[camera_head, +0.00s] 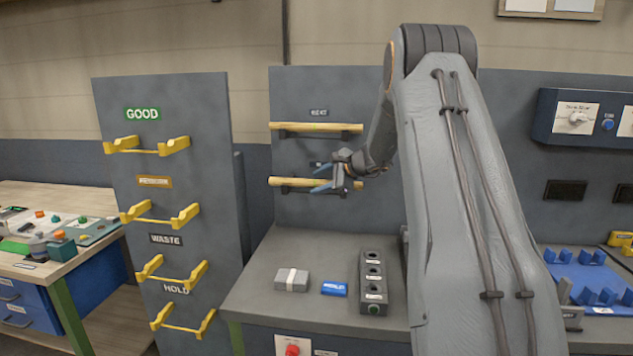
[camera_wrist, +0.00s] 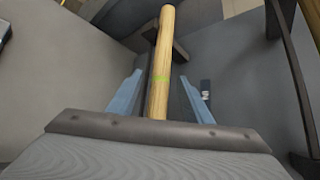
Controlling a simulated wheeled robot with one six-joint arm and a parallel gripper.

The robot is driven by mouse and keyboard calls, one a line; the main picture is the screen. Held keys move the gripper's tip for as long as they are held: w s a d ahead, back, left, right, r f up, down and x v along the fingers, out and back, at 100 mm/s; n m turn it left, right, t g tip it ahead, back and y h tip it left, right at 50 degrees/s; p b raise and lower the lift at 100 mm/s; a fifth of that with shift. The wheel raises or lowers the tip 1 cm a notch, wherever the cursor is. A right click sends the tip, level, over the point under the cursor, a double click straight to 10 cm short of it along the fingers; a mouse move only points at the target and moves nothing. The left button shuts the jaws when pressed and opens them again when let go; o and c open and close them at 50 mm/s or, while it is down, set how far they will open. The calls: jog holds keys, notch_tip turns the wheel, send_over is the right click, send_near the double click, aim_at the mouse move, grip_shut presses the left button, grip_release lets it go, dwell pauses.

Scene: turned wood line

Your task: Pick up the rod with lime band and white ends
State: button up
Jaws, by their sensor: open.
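My gripper (camera_wrist: 160,95) is open, with a gap on each side of the rod. In the head view my gripper (camera_head: 325,180) is at the lower rod (camera_head: 288,182) on the grey back panel and covers part of it. No band can be made out on that rod there.
Another wooden rod (camera_head: 315,127) rests on dark holders above. The grey bench (camera_head: 255,290) below carries a grey block (camera_head: 291,280), a blue box (camera_head: 334,289) and a dark block with holes (camera_head: 373,283). A panel with yellow racks (camera_head: 163,213) stands left.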

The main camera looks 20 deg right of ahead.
jog(key=shift+w, duration=0.1)
grip_shut()
dwell(0.3)
